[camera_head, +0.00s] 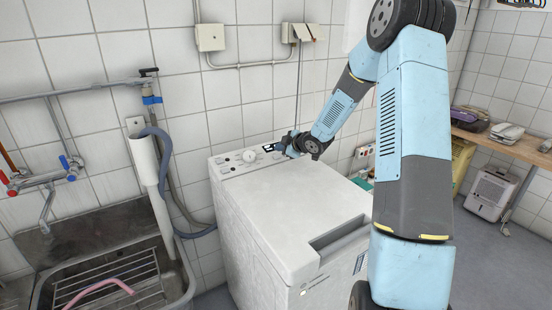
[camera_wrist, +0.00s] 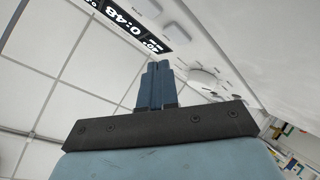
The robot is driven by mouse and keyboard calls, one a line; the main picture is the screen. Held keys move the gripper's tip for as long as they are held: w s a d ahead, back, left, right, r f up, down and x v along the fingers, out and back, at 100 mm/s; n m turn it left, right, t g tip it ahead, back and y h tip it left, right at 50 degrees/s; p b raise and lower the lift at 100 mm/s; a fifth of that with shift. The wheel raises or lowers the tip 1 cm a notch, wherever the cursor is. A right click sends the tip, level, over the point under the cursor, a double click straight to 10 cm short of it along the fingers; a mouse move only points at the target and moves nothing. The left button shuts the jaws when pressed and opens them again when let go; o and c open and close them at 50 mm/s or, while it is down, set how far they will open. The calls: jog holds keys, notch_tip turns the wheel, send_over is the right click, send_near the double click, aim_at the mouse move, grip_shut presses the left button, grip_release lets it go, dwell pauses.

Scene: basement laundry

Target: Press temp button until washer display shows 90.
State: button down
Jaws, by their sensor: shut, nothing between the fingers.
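The white top-loading washer (camera_head: 290,210) stands against the tiled wall, with its control panel (camera_head: 228,163) along the back edge. Its dark display (camera_head: 268,147) is small in the head view. In the wrist view the display (camera_wrist: 128,24) is tilted and reads 0:48, with what looks like 40° beside it. Pale oval buttons (camera_wrist: 180,12) lie along the panel near the display. A round knob (camera_wrist: 203,80) is right of my fingers. My gripper (camera_wrist: 157,66) is shut and empty, its tips close to the panel by the display. I cannot tell whether they touch a button.
A metal sink (camera_head: 110,260) with a rack and a pink hose is left of the washer. A grey drain hose (camera_head: 165,175) runs between them. A wooden shelf (camera_head: 500,143) and a white dehumidifier (camera_head: 490,193) stand at right.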

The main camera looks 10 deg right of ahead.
jog(key=shift+w+a+f, duration=0.1)
jog(key=shift+w+f, duration=0.1)
jog(key=shift+f, duration=0.6)
jog(key=shift+f, duration=0.1)
dwell(1.5)
jog(key=shift+w+f, duration=0.15)
jog(key=shift+f, duration=0.05)
jog(key=shift+f, duration=0.35)
dwell(0.8)
jog(key=shift+r, duration=0.75)
jog(key=shift+r, duration=0.1)
jog(key=shift+s+d+r, duration=0.1)
jog(key=shift+s+r, duration=0.15)
jog(key=shift+r, duration=0.5)
jog(key=shift+s+d+r, duration=0.1)
jog(key=shift+s+r, duration=0.2)
jog(key=shift+r, duration=0.5)
jog(key=shift+s+d+r, duration=0.1)
jog(key=shift+s+r, duration=0.15)
jog(key=shift+r, duration=0.5)
